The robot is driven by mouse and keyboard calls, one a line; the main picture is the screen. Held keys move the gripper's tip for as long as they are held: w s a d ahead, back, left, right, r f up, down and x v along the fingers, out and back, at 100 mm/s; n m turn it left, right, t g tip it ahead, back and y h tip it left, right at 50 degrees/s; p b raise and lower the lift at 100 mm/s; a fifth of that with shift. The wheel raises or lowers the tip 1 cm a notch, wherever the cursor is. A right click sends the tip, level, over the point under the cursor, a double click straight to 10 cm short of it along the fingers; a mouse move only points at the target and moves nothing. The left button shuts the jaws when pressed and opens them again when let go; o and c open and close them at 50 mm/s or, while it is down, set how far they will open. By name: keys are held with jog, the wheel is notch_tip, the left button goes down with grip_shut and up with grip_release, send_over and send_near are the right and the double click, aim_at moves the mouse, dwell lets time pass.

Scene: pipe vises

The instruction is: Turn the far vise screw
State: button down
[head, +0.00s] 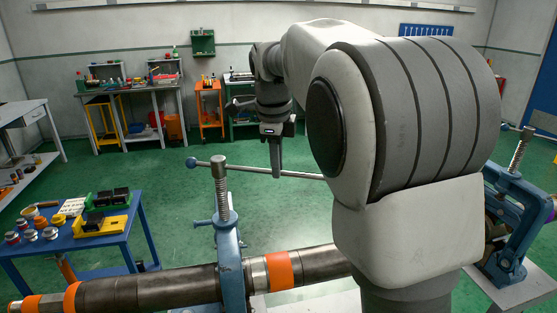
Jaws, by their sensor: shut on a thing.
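A blue pipe vise (229,255) stands left of centre, clamped around a dark pipe (180,288) with orange bands. Its upright threaded screw (221,195) carries a long grey handle bar (245,170) with a blue ball at its left end. My gripper (277,172) points down and is shut on the handle bar, right of the screw. The bar's right end is hidden behind my arm. A second blue vise (512,215) with its own screw (520,150) stands at the right, partly hidden by my arm. I cannot tell which vise is the far one.
A blue table (85,235) with yellow and black fixtures and several small round parts stands at the left. Workbenches (150,88) and an orange cart (210,110) stand along the back wall. The green floor between them and the near vise is mostly clear.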

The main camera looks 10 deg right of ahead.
jog(key=shift+s+a+r+m, duration=0.1)
jog(key=shift+s+a+m, duration=0.25)
jog(key=shift+s+m, duration=0.2)
jog(key=shift+s+a+m, duration=0.3)
jog(key=shift+s+m, duration=0.15)
jog(key=shift+s, duration=0.05)
jog(key=c, duration=0.8)
grip_release()
jog(key=shift+c, duration=0.2)
notch_tip(320, 180, up, 17)
jog(key=s+a+p, duration=0.2)
jog(key=s, duration=0.1)
